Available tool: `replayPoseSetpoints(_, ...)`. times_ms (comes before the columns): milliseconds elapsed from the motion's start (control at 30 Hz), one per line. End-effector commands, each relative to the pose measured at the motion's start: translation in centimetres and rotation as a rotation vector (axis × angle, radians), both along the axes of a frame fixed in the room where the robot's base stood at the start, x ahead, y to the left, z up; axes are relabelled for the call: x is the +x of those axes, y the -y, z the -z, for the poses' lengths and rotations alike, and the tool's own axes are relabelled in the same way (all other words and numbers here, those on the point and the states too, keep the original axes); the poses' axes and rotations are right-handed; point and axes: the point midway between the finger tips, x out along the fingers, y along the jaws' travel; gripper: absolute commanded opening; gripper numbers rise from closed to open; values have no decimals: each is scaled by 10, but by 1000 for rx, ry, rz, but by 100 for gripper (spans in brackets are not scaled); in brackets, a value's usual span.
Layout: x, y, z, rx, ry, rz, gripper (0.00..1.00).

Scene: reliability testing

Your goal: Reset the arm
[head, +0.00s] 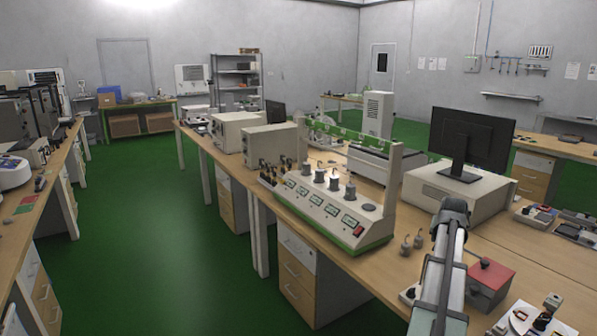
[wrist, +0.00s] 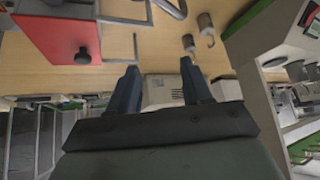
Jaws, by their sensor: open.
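My arm (head: 444,265) reaches in from the bottom right of the head view, over the wooden bench. Its far end is near the box under the monitor, and the fingers are not clear there. In the wrist view my gripper (wrist: 159,82) is open, its two dark fingers spread apart with nothing held between them. A red box (wrist: 62,28) with a dark knob lies to the upper left in the wrist view. The red box (head: 489,284) is right of my arm in the head view.
A test machine (head: 330,212) with several grey weights stands left of my arm. Loose hooked weights (head: 412,243) lie between them. A monitor (head: 472,140) stands on a beige box (head: 460,194) beyond my arm. Small devices (head: 540,318) crowd the bench's right side.

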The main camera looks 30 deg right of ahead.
Motion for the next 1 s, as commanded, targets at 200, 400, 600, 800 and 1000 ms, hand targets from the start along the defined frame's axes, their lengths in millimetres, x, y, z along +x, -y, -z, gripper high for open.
replayPoseSetpoints(200, 98, -58, -22, -133, 71, -157, 49)
replayPoseSetpoints(400, 163, -131, 34, -111, 60, -285, 49)
replayPoseSetpoints(600, 189, -200, 120, -13, -12, -371, 49)
replayPoseSetpoints(800, 195, -269, 200, 88, -98, -448, 49)
replayPoseSetpoints(1000, 187, -340, 274, 180, -192, -522, 49)
